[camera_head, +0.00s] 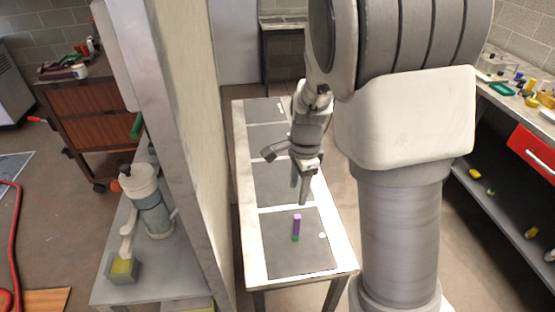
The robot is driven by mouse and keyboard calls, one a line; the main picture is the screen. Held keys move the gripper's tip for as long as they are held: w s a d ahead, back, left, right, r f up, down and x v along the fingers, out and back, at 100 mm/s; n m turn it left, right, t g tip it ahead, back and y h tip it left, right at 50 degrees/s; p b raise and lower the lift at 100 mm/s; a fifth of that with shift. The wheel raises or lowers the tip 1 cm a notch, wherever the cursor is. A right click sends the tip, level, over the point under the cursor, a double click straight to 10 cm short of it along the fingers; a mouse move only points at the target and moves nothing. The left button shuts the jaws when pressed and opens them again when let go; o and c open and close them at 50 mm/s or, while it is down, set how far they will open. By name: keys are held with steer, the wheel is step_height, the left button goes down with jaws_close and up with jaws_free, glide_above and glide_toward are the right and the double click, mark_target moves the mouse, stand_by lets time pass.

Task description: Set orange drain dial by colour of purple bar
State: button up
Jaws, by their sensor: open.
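A small upright purple bar (297,223) with a green lower end stands on the nearest dark panel of the long white-framed table. My gripper (299,192) points down above this table, just behind and above the bar, apart from it. Its jaws are open with nothing seen between them. A small orange part (116,185) shows at the left side of a grey-green cylinder with a white top (150,198), on the bench at left. I cannot tell whether this orange part is the drain dial; no dial markings can be read.
The table (340,258) has several dark panels and a small white spot right of the bar. A pale upright wall panel (190,130) separates it from the left bench. Shelves with a red drawer front (535,150) stand at right.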

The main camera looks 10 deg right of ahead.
mark_target(296, 232)
steer(key=f+m, duration=0.1)
steer(key=w+f, duration=0.1)
steer(key=f, duration=0.1)
steer(key=shift+d+m, duration=0.2)
steer(key=shift+m, duration=0.2)
step_height(296, 232, down, 17)
steer(key=shift+d+f+b, duration=0.1)
steer(key=shift+f+b, duration=0.05)
steer(key=shift+b, duration=0.25)
jaws_close()
